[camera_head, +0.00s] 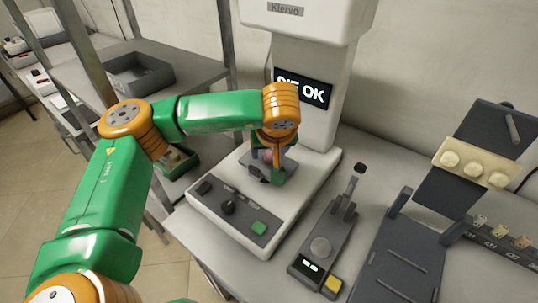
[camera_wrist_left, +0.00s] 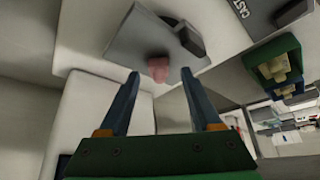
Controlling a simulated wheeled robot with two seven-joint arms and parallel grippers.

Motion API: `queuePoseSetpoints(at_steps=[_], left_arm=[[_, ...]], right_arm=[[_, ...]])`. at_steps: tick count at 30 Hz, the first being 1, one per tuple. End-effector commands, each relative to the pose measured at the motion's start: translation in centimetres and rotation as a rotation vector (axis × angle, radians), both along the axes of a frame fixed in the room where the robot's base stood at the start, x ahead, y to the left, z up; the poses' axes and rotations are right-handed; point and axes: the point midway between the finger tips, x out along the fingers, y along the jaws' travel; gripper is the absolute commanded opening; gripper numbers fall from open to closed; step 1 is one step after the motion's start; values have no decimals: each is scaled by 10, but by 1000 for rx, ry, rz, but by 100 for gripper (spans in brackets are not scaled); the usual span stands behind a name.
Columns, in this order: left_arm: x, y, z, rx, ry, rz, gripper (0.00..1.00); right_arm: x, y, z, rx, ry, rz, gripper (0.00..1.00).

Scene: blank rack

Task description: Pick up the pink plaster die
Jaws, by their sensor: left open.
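The pink plaster die (camera_wrist_left: 158,69) is a small pink piece on the grey plate (camera_wrist_left: 140,38) of the white machine, seen in the left wrist view. It lies just beyond and between the two fingertips of my left gripper (camera_wrist_left: 160,74). The fingers are spread wide with a gap around the die, and nothing is held. In the head view my left gripper (camera_head: 266,172) hangs over the plate of the machine (camera_head: 325,165), and the die is mostly hidden behind the fingers. My right gripper is in neither view.
The machine's screen (camera_head: 305,92) reads "OK" after a partly covered word. A green box (camera_head: 178,162) stands left of the machine. A dark device with a lever (camera_head: 320,246) and a dark stand with a cream tray (camera_head: 474,165) are right. A grey bin (camera_head: 140,74) sits behind left.

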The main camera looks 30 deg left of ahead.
Motion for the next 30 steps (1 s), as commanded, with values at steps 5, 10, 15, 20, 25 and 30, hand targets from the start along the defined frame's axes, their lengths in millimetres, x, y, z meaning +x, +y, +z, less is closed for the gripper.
queuePoseSetpoints(at_steps=[5,10,15,20,25,30], left_arm=[[0,0,0,0,0,1,46],[0,0,0,0,0,1,0],[0,0,0,0,0,1,0],[0,0,2,0,-2,0,0],[1,0,24,-1,-6,2,0],[-27,-7,65,-1,-10,-3,0]], right_arm=[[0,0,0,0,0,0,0],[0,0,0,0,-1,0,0],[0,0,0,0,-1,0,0],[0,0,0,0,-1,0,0],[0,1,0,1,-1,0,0],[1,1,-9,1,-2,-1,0]])
